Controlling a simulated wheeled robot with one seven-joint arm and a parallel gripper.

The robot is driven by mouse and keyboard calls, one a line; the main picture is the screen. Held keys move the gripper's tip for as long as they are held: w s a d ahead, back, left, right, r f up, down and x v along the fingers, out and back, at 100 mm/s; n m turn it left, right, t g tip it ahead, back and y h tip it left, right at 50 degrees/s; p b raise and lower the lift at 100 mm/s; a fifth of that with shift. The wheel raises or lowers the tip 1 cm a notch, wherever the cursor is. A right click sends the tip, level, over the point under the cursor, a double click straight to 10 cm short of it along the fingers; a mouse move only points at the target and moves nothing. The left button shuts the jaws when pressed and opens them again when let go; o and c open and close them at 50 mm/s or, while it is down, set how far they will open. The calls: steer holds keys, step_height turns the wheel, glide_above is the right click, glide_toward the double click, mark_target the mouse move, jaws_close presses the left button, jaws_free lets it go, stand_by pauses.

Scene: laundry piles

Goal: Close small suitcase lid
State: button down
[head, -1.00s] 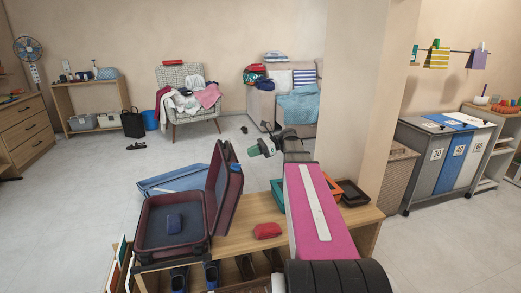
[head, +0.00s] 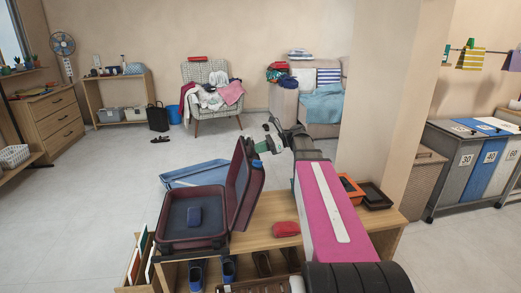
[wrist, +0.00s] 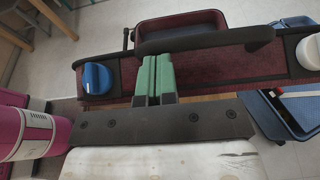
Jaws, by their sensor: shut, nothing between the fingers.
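The small suitcase (head: 168,243) is dark maroon and lies open on the wooden bench. Its lid (head: 241,186) stands about upright on the right side of the base.
The wooden bench (head: 262,240) holds a red pouch (head: 286,229) and small trays (head: 375,196) at the right. A blue tray-like container (head: 195,173) is behind the suitcase. Shoes (head: 228,268) sit under the bench. Open floor lies beyond, towards an armchair (head: 214,105).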

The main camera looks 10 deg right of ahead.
steer(key=shift+a+r, duration=0.25)
steer(key=shift+a, duration=0.3)
steer(key=a+h, duration=1)
steer(key=a, duration=2.1)
steer(key=a+f+h, duration=0.6)
steer(key=a+f, duration=0.5)
steer(key=a, duration=0.2)
steer(key=a+f, duration=0.3)
steer(key=f, duration=0.5)
steer(key=a+f+h, duration=0.1)
steer(key=a+f, duration=0.2)
steer(key=f, duration=0.6)
steer(key=shift+a, duration=0.25)
steer(key=shift+f, duration=0.2)
